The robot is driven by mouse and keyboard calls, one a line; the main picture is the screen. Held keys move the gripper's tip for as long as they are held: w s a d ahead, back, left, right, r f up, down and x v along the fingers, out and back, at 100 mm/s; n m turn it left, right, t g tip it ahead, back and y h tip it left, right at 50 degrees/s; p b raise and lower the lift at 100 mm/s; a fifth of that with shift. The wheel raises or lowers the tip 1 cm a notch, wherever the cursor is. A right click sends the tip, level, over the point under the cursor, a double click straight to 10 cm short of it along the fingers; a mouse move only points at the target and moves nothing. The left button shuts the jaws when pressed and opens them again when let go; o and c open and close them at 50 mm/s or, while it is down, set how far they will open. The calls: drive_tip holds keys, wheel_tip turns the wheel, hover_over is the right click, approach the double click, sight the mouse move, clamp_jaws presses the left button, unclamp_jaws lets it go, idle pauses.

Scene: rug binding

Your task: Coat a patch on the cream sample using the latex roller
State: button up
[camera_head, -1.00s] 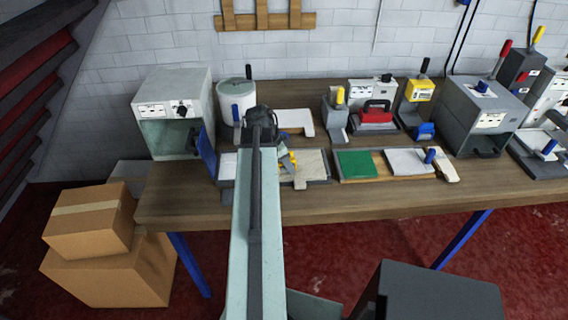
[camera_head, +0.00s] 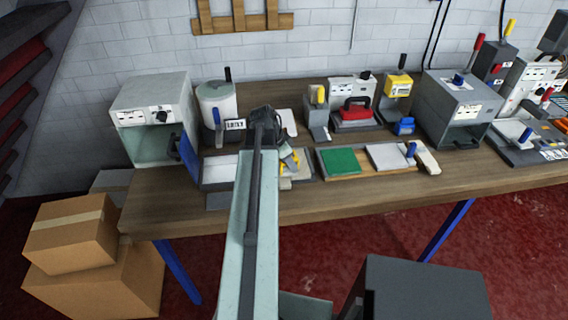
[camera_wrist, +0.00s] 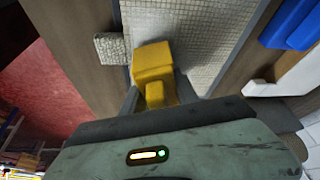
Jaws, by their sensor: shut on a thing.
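My gripper (camera_wrist: 157,98) is shut on a yellow handle, which I take to be the latex roller (camera_wrist: 153,62). In the head view the yellow part (camera_head: 291,161) shows beside my arm, over the right part of a shallow grey tray. The cream sample (camera_wrist: 205,35) fills the area under and right of the handle in the wrist view, with a fine woven grid. Contact with the sample cannot be told.
A white canister (camera_head: 217,103) and a grey oven-like box (camera_head: 155,115) stand at the left. A red-handled press (camera_head: 355,112) stands behind. Cardboard boxes (camera_head: 70,232) sit on the floor.

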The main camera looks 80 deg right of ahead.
sight(302, 160)
drive_tip(key=shift+s+d, duration=0.45)
drive_tip(key=shift+s, duration=0.65)
drive_tip(key=shift+s+d, duration=0.4)
drive_tip(key=shift+s, duration=0.75)
drive_tip(key=shift+s+d, duration=0.45)
drive_tip(key=shift+s, duration=0.65)
drive_tip(key=shift+w+d, duration=0.3)
drive_tip(key=shift+d, duration=0.6)
drive_tip(key=shift+w+a, duration=0.4)
drive_tip(key=shift+w, duration=0.45)
drive_tip(key=shift+w+a, duration=0.4)
drive_tip(key=shift+w, duration=0.4)
drive_tip(key=shift+w+a, duration=0.85)
drive_tip(key=shift+w, duration=1.4)
drive_tip(key=shift+w+a, duration=0.9)
drive_tip(key=shift+w, duration=1.35)
drive_tip(key=shift+w+a, duration=0.85)
drive_tip(key=shift+w, duration=1.4)
drive_tip(key=shift+w+d, duration=0.3)
drive_tip(key=shift+d, duration=0.6)
drive_tip(key=shift+s+d, duration=0.3)
drive_tip(key=shift+s, duration=0.55)
drive_tip(key=shift+s+d, duration=0.25)
drive_tip(key=shift+s, duration=0.6)
drive_tip(key=shift+s+d, duration=0.65)
drive_tip(key=shift+s, duration=1.05)
drive_tip(key=shift+s+d, duration=0.7)
drive_tip(key=shift+s, duration=0.95)
drive_tip(key=shift+s+d, duration=0.65)
drive_tip(key=shift+s, duration=1.05)
